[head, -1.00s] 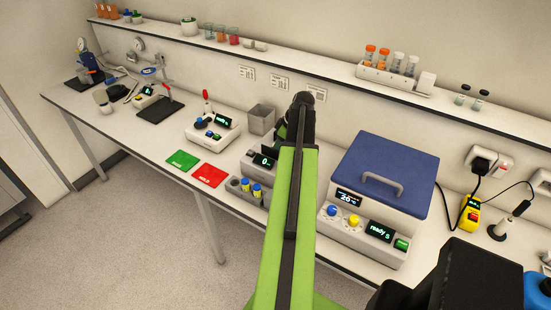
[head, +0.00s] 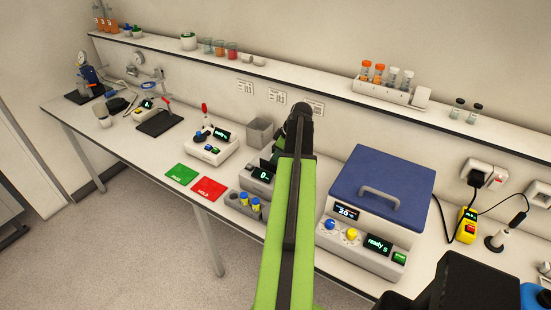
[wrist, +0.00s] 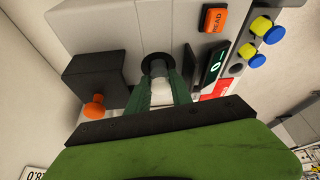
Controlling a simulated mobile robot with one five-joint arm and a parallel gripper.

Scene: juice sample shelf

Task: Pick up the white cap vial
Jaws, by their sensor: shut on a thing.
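The white cap vial (wrist: 161,94) shows in the wrist view as a pale piece between the two green fingers of my gripper (wrist: 159,90). My gripper is shut on it. Just beyond the fingertips is a round dark well (wrist: 157,64) in a grey instrument; I cannot tell whether the vial's lower end is in this well. In the head view my own arm hides the fingers and the vial. Two other white-capped tubes stand in the white rack (head: 385,91) on the wall shelf.
The instrument has an orange READ button (wrist: 214,18) and a dark block with an orange knob (wrist: 94,108) close to my gripper. Yellow-and-blue-capped vials (head: 249,201) stand beside it. A blue-lidded box (head: 380,185) is to the right. Green (head: 181,174) and red (head: 208,188) mats lie left.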

